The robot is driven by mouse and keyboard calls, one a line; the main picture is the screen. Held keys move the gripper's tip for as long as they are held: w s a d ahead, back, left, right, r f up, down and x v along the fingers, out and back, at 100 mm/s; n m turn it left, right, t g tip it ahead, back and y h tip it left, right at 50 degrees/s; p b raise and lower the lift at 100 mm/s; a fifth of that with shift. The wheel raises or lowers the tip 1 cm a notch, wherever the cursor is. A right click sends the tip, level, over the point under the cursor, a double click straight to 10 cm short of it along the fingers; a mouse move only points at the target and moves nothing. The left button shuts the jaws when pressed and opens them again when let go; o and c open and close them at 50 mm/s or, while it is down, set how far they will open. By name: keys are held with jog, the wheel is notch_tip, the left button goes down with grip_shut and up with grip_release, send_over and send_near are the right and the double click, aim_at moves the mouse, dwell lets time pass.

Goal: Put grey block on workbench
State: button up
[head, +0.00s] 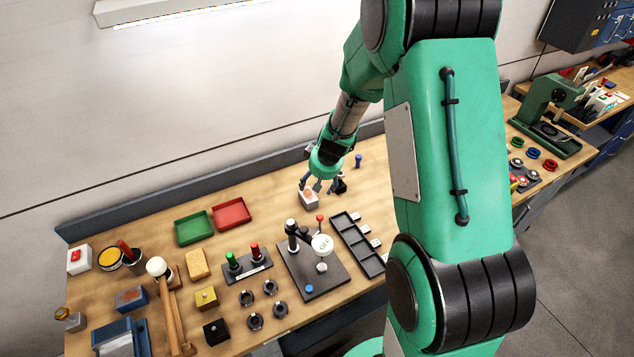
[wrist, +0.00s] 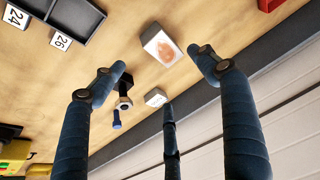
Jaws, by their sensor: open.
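The grey block (head: 308,199) is a pale box with an orange-brown patch on its top. It rests on the wooden workbench (head: 375,176), left of the black divided tray's far end. It also shows in the wrist view (wrist: 163,47), near the tips of my fingers. My gripper (head: 320,184) is over the bench by the block, with its fingers spread and nothing held. In the wrist view my gripper (wrist: 160,72) has its fingers apart, with the block beyond the tips. I cannot tell whether any finger touches it.
The black divided tray (head: 347,231) and a dark board with a lever (head: 307,276) stand in front. Green (head: 194,228) and red (head: 232,215) trays lie left. A black bolt-like piece (wrist: 123,98) and a white label block (wrist: 155,97) are near the fingers.

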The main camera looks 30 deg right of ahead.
jog(key=s+a+r, duration=0.4)
jog(key=r, duration=0.4)
jog(key=s+a+r+y, duration=0.1)
jog(key=s+a+r, duration=0.3)
jog(key=r, duration=0.4)
jog(key=s+a+r, duration=0.4)
jog(key=s+r, duration=0.1)
jog(key=r, duration=0.3)
jog(key=s+a+r, duration=0.1)
jog(key=s+r, duration=0.2)
jog(key=s, duration=0.4)
jog(key=s+a+r, duration=0.1)
jog(key=s+r, duration=0.2)
jog(key=s, duration=0.5)
jog(key=s+a+r+t+h, duration=0.1)
jog(key=s+a+r, duration=0.1)
jog(key=s, duration=0.5)
jog(key=shift+s+r, duration=0.3)
jog(key=shift+r, duration=0.25)
notch_tip(320, 180, down, 9)
jog(key=b, duration=0.8)
jog(key=shift+r+b, duration=0.2)
jog(key=shift+b, duration=0.1)
